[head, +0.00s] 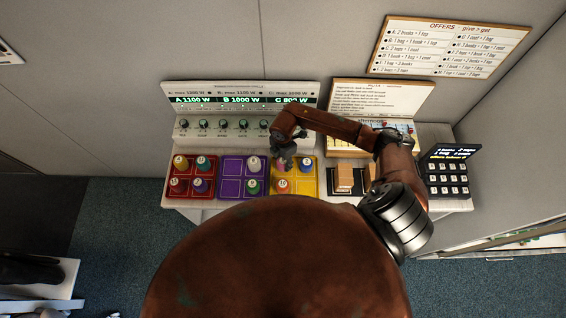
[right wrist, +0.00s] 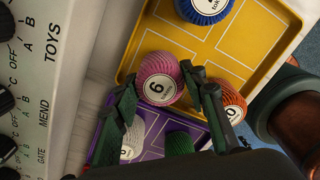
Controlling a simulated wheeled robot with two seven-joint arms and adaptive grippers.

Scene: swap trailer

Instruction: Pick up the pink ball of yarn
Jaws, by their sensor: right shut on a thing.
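The pink ball of yarn (right wrist: 158,78) has a round white label with a number on it, which shows in the right wrist view. My right gripper (right wrist: 162,88) has one finger on each side of this ball and is shut on it. The ball is over the corner of the yellow tray (right wrist: 215,68), close to the purple tray (right wrist: 155,118). In the head view my right gripper (head: 284,156) points down at the yellow tray's left side and mostly hides the ball. My left gripper is not in view.
In the yellow tray are a blue ball (head: 305,165) and an orange ball (head: 283,185). The purple tray holds a pale ball (head: 254,165) and a green ball (head: 252,186). A red tray (head: 191,195) stands at the left. A panel with knobs (head: 230,128) rises behind.

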